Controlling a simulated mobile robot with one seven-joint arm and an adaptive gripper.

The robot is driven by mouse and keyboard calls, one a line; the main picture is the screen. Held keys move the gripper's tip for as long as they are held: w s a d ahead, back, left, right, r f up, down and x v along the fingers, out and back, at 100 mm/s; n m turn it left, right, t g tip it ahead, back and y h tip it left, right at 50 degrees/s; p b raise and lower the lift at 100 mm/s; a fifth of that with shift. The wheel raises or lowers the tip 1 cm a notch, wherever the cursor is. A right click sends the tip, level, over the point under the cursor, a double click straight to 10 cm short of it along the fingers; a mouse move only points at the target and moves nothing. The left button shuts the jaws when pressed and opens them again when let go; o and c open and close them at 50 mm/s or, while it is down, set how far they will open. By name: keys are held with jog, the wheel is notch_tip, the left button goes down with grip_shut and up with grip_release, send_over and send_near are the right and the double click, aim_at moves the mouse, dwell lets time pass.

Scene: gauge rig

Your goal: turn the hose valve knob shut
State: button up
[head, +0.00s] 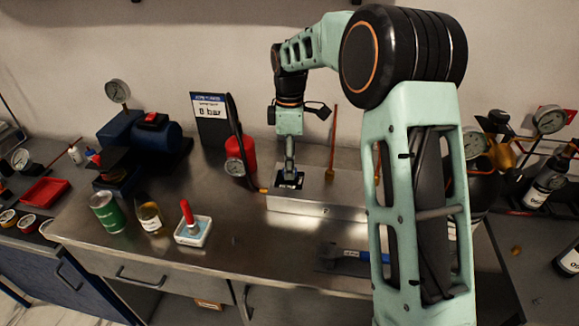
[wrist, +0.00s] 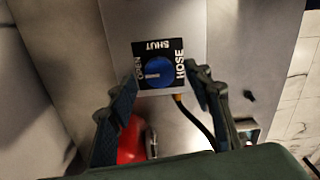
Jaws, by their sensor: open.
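The hose valve knob (wrist: 158,72) is round and blue, with a pale mark pointing left toward the word OPEN. It sits on a black label plate (wrist: 175,50) reading OPEN at left, SHUT at top and HOSE at right in the wrist view. In the head view the plate (head: 283,182) lies on top of a metal box (head: 335,198), and my gripper hides the knob. My gripper (wrist: 163,82) is open above the plate, one finger to each side of the knob. It also shows from the side in the head view (head: 290,174). Contact with the knob is not visible.
A sign reading 8 bar (head: 210,115) stands behind. A thin orange-brown rod (head: 333,145) rises near the box. Bench (head: 250,268) in front is mostly clear.

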jog(key=shift+f, duration=0.9)
jog(key=shift+c, duration=0.2)
jog(key=c, duration=1.1)
